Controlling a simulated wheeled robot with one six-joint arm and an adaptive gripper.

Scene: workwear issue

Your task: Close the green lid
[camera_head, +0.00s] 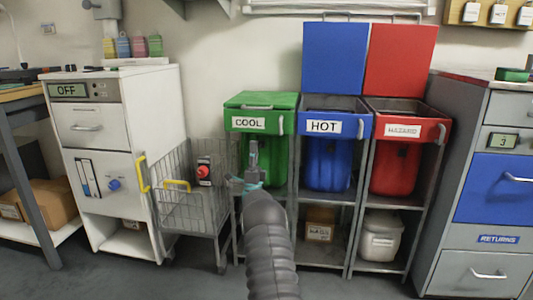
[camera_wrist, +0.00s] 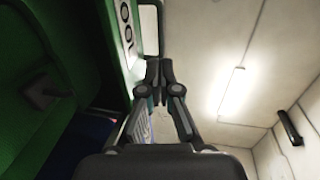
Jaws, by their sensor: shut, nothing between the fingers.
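The green lid (camera_head: 262,99) lies flat across the top of the green bin marked COOL; no gap under it can be made out. The green front panel (camera_head: 262,123) carries the COOL label and a pale handle at its right end. My gripper (camera_head: 252,150) is in front of the green bin (camera_head: 276,160), just below the label, pointing up. In the wrist view my gripper (camera_wrist: 155,70) has its fingertips together with nothing between them, close to the pale handle (camera_wrist: 150,30). Green surfaces (camera_wrist: 50,70) fill the left of that view.
The blue lid (camera_head: 334,58) and red lid (camera_head: 401,60) stand upright above the HOT and HAZARD bins. A wire cart (camera_head: 190,205) stands left of the green bin, by a white cabinet (camera_head: 150,110). A grey drawer cabinet (camera_head: 485,240) is at the right.

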